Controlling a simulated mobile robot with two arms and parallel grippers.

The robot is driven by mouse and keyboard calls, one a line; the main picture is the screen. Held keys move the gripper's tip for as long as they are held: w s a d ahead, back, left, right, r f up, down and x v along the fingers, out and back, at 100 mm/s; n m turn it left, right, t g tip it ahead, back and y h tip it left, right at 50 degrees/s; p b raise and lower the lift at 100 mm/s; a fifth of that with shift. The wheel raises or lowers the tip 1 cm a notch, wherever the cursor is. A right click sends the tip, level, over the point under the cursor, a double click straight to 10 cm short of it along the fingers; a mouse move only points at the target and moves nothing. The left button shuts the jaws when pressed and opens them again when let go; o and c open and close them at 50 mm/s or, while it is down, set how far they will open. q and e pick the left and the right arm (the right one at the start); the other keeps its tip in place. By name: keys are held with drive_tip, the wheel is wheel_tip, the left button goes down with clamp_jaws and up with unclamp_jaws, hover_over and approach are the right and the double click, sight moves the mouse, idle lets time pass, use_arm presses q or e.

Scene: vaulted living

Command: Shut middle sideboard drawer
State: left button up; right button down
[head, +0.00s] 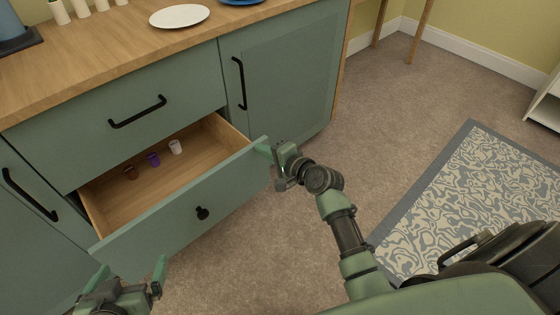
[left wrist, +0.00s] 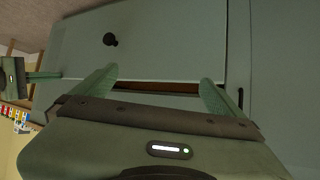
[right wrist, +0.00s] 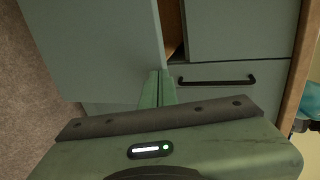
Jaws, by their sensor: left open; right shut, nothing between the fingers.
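The middle sideboard drawer (head: 185,210) stands pulled out in the head view, with a round black knob (head: 202,213) on its green front. Inside are a brown cup (head: 131,172), a purple cup (head: 153,159) and a white cup (head: 175,147). My right gripper (head: 264,148) is shut and empty at the drawer front's right end; whether it touches cannot be told. My left gripper (head: 130,272) is open near the front's lower left end. The left wrist view shows the drawer front (left wrist: 150,50) beyond its open fingers.
The closed drawer above (head: 130,105) has a black bar handle. Closed doors flank the drawers, the right one (head: 275,80) with an upright handle. A white plate (head: 180,16) lies on the wooden top. Carpet (head: 240,260) is clear ahead; a patterned rug (head: 470,200) lies right.

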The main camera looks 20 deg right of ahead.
drive_tip(key=w, duration=0.1)
drive_tip(key=w+a, duration=0.1)
drive_tip(key=w, duration=0.3)
drive_tip(key=shift+a+r, duration=0.1)
drive_tip(key=shift+a, duration=0.2)
use_arm(q)
drive_tip(key=w+d+r+t+h+b, duration=0.1)
drive_tip(key=w+r+t, duration=0.3)
drive_tip(key=r, duration=0.6)
drive_tip(key=shift+w+d+t+h+b, duration=0.4)
drive_tip(key=shift+d+t+b, duration=0.5)
drive_tip(key=shift+t, duration=0.3)
use_arm(e)
drive_tip(key=w+a, duration=0.3)
drive_tip(key=w, duration=0.7)
drive_tip(key=shift+w+a, duration=0.3)
use_arm(q)
drive_tip(key=shift+r, duration=0.1)
